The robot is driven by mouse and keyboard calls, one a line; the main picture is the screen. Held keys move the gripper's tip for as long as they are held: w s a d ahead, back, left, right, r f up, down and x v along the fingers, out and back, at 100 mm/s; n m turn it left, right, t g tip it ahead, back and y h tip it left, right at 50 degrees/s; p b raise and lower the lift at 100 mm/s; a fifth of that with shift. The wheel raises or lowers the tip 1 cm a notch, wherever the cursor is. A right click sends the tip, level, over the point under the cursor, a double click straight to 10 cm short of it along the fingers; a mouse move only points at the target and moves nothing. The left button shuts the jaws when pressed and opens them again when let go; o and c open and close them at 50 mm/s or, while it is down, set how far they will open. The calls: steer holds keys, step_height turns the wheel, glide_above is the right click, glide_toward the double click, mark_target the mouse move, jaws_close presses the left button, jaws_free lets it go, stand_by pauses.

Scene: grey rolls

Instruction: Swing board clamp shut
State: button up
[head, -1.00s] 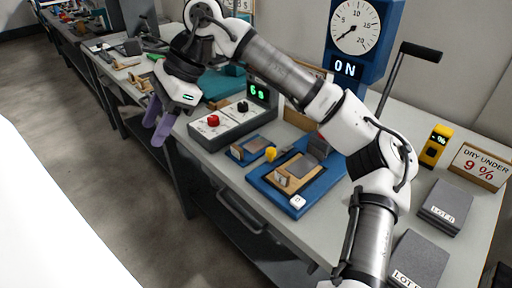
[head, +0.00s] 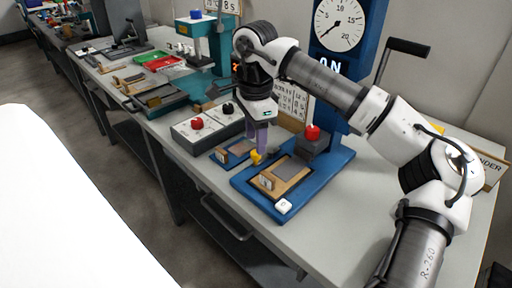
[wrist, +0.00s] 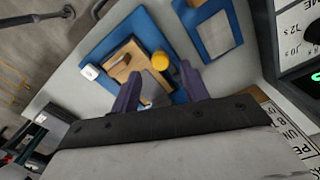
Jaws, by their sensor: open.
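The board fixture has a blue base (head: 330,160) with a tan wooden board (head: 290,185) and a grey plate on it. A yellow knob (head: 256,157), which looks like the clamp's handle, stands at the base's left edge. It also shows in the wrist view (wrist: 160,61), ahead of and between the fingertips. My gripper (head: 262,146) points down just above and behind the knob, its purple fingers apart in the wrist view (wrist: 160,78), with nothing visibly held. Whether a finger touches the knob, I cannot tell. The clamp's arm is not clearly visible.
A smaller blue plate (head: 222,157) lies left of the fixture. A control box with red and black knobs (head: 205,128) stands behind it. A red-topped block (head: 313,141) and the blue dial stand (head: 372,40) rise at the back right. The front bench strip is clear.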

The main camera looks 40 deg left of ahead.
steer(key=shift+f, duration=1.8)
jaws_close()
